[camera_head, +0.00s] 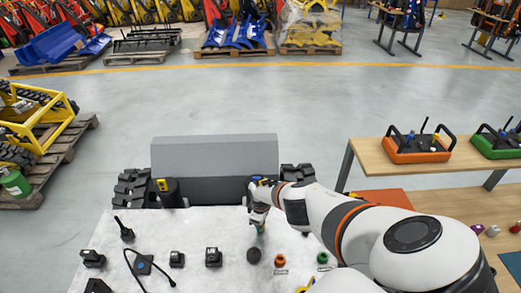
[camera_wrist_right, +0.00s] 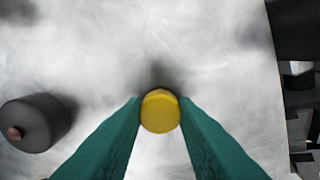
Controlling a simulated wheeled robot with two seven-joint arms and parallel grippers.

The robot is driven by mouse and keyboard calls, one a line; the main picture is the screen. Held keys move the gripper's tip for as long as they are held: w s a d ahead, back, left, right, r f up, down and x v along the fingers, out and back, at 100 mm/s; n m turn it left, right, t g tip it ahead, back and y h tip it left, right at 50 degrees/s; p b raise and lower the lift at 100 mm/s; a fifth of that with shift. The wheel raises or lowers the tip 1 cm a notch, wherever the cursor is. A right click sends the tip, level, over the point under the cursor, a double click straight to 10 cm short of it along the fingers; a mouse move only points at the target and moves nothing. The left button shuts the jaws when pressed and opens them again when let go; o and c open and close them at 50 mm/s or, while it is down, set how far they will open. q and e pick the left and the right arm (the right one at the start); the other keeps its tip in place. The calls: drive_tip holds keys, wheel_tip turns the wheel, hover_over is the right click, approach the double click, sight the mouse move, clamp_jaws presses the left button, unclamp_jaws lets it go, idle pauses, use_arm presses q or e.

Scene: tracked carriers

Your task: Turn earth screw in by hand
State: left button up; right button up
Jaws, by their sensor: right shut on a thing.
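My right gripper (camera_head: 260,226) points down over the light worktop (camera_head: 215,225), near its far edge. Its green fingers, seen in the wrist view (camera_wrist_right: 161,118), are shut on a small piece with a round yellow head (camera_wrist_right: 160,111), which appears to be the earth screw. Its lower part and whatever is under it are hidden. In the head view the fingers and arm cover most of it. My left gripper is not in view.
A black round knob (camera_head: 254,256) stands close by the gripper; an orange one (camera_head: 280,261) and a green one (camera_head: 322,258) are to the right. Several black parts and a cable (camera_head: 133,266) lie left. A grey tracked carrier (camera_head: 214,157) stands behind the worktop.

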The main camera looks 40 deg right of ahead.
drive_tip(key=m, duration=0.6)
drive_tip(key=o, duration=0.8)
